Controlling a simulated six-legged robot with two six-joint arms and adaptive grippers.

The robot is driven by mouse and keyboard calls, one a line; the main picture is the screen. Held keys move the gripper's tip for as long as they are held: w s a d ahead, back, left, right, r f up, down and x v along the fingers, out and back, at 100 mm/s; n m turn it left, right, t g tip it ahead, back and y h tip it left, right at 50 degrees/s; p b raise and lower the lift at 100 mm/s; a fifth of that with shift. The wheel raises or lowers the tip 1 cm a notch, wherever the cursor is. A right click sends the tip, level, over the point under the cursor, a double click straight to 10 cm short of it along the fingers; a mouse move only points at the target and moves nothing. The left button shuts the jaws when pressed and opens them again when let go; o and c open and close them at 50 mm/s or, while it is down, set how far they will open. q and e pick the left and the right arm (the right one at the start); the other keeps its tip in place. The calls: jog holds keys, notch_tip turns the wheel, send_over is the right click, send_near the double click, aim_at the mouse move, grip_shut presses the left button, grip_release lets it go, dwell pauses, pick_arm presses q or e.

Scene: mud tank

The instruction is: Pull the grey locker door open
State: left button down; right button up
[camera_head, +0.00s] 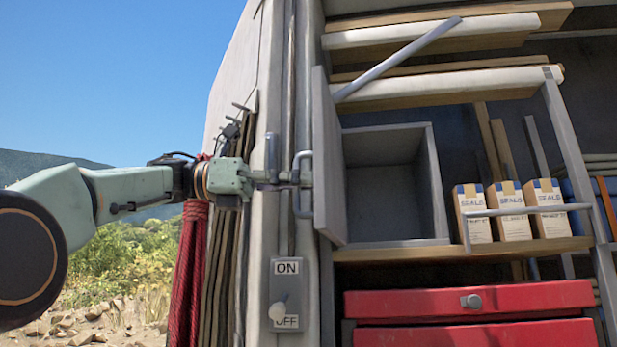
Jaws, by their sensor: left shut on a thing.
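The grey locker door (327,160) stands swung open on the left side of the grey locker (436,190), seen nearly edge-on. The locker's inside shows and looks empty. A grey bar handle (298,210) sits on the door's outer face. The fingertips are small in the picture and partly hidden by the handle. My right gripper does not show.
A wall switch (286,295) marked ON and OFF is below my left gripper. Several cartons marked SEALS (510,212) stand behind a rail on the shelf at right. A red drawer chest (470,302) is below. Red rope (188,270) hangs left.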

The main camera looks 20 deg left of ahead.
pick_arm(q)
jog(key=c, duration=1.9)
grip_release()
jog(key=shift+a+r+t, duration=0.3)
jog(key=shift+a+r, duration=0.2)
jog(key=shift+a, duration=0.05)
jog(key=shift+o, duration=0.7)
jog(key=shift+w+a+f, duration=0.1)
jog(key=shift+a, duration=0.15)
jog(key=shift+o, duration=0.2)
jog(key=shift+a+f, duration=0.15)
jog(key=shift+a, duration=0.4)
jog(key=shift+a+f, duration=0.15)
jog(key=shift+a, duration=0.4)
jog(key=v, duration=0.5)
jog(key=shift+w, duration=0.1)
